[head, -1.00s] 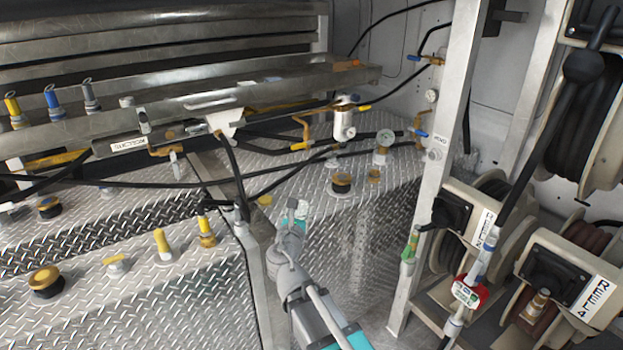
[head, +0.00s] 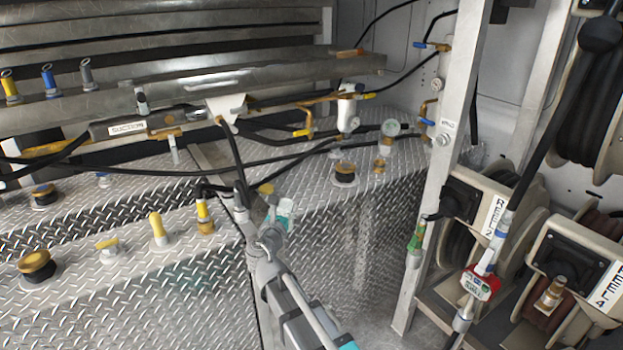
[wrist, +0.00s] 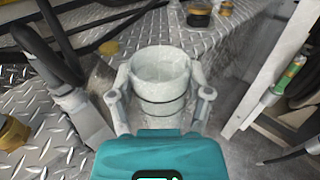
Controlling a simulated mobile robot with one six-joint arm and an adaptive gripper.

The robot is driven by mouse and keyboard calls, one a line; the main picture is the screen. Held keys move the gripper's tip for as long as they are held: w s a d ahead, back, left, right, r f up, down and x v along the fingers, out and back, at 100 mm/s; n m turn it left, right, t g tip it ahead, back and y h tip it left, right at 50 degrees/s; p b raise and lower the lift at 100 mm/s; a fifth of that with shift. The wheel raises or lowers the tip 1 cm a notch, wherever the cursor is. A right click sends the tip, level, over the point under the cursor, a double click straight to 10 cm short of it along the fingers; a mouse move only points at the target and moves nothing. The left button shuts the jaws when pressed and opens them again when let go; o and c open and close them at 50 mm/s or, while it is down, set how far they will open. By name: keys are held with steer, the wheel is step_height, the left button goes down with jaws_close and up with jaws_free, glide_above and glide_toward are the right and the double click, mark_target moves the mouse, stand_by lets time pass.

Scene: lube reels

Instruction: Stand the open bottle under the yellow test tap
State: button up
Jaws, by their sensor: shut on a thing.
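My gripper (wrist: 160,94) is shut around an open, pale translucent bottle (wrist: 160,68), one finger on each side. The bottle's wide mouth faces the wrist camera and it looks empty. In the head view my gripper (head: 280,212) is above the tread-plate deck, beside the metal post; the bottle is hard to make out there. A brass tap with a yellow handle (head: 303,132) hangs under the shelf, farther back and slightly right of my gripper. A second yellow handle (head: 368,95) is by the white filter; I cannot tell which is the test tap.
Black hoses (head: 232,160) hang left of my gripper. A metal upright (head: 440,170) and hose reels (head: 560,260) are at right. The deck (head: 315,180) under the tap has bare room.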

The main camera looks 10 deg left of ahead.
steer(key=a+f+b, duration=0.1)
steer(key=f, duration=0.1)
steer(key=w+a+f+b, duration=0.1)
steer(key=a+f+b, duration=0.1)
steer(key=shift+a+f, duration=0.1)
steer(key=shift+a, duration=0.1)
steer(key=shift+w, duration=0.1)
